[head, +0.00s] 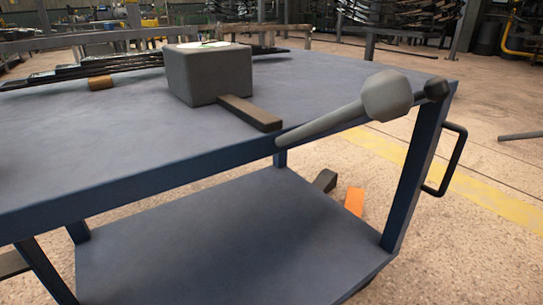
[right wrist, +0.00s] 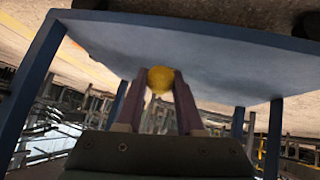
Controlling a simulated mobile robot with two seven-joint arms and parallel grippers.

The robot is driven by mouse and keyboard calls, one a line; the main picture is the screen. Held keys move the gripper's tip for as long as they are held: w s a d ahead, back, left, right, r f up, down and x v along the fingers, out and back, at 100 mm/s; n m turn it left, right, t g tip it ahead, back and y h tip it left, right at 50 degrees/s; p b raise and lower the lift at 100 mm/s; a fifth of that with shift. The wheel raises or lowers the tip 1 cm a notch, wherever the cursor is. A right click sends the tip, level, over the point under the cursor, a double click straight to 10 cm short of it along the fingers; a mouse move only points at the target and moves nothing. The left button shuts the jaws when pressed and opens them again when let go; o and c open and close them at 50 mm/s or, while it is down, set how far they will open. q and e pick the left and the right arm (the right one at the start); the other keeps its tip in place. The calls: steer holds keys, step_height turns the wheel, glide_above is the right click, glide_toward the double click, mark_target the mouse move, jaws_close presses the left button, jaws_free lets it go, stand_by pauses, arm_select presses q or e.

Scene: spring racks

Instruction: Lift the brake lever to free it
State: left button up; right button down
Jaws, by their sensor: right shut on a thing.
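In the right wrist view a yellow ball (right wrist: 160,79) sits between the two fingertips of my right gripper (right wrist: 160,84). The fingers are shut on it from both sides. What the ball is fixed to is hidden, so I cannot tell whether it is the brake lever's knob. In the head view a grey rod with a thick grey head (head: 387,96) slants up across the cart's edge. An orange piece (head: 354,201) and a dark piece (head: 325,182) show low behind the cart's lower shelf. Neither gripper shows in the head view.
The blue cart top (head: 100,130) carries a grey box (head: 207,75), a dark bar (head: 250,113) and a small brown block (head: 100,83). A black handle (head: 455,160) juts from its right end.

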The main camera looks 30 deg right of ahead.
steer(key=shift+w+r, duration=0.15)
steer(key=shift+w, duration=0.15)
steer(key=c, duration=0.9)
jaws_free()
steer(key=o, duration=0.3)
steer(key=shift+w+d, duration=0.1)
steer(key=shift+w, duration=0.1)
steer(key=shift+o, duration=0.3)
steer(key=shift+s, duration=0.2)
steer(key=p+v, duration=0.8)
steer(key=v, duration=0.2)
